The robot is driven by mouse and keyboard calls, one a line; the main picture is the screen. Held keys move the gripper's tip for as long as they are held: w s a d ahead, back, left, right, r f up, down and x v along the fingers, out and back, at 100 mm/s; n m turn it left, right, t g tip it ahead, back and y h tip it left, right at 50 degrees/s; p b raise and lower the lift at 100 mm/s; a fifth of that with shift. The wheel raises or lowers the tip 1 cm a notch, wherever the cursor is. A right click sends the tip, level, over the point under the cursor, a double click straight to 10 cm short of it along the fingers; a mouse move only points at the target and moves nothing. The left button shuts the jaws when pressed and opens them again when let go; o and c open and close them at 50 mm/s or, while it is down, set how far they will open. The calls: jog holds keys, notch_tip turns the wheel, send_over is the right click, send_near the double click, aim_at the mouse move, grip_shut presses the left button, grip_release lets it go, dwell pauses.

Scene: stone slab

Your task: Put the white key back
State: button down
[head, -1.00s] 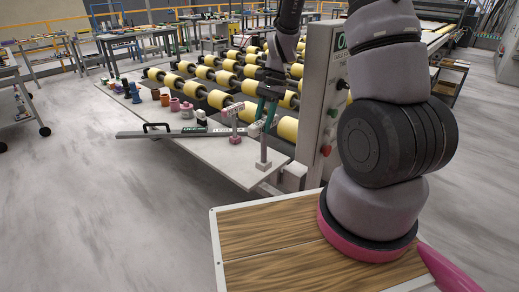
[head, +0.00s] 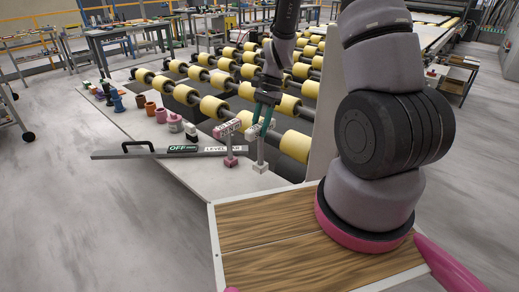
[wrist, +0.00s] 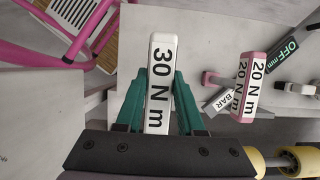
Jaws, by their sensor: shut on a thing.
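The white key (head: 261,150), a T-shaped tool marked 30 N m, is upright between the fingers of my gripper (head: 265,108). In the wrist view its white head (wrist: 160,85) lies between the green fingers of my gripper (wrist: 160,100), which are shut on it. In the head view its lower end is over the pale slab (head: 190,172) near the right side; I cannot tell whether it touches. The pink key (head: 229,130), marked 20 N m, stands just left of it and also shows in the wrist view (wrist: 248,85).
A long grey level bar (head: 120,154) with a black handle lies across the slab, close to the pink key. Several coloured pots (head: 160,115) stand in a row along the slab's far left. Yellow rollers (head: 212,106) run behind. The slab's front left is bare.

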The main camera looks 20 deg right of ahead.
aim_at(259, 145)
jog(key=shift+f, duration=2.9)
jog(key=c, duration=0.5)
grip_release()
jog(key=v, duration=1.2)
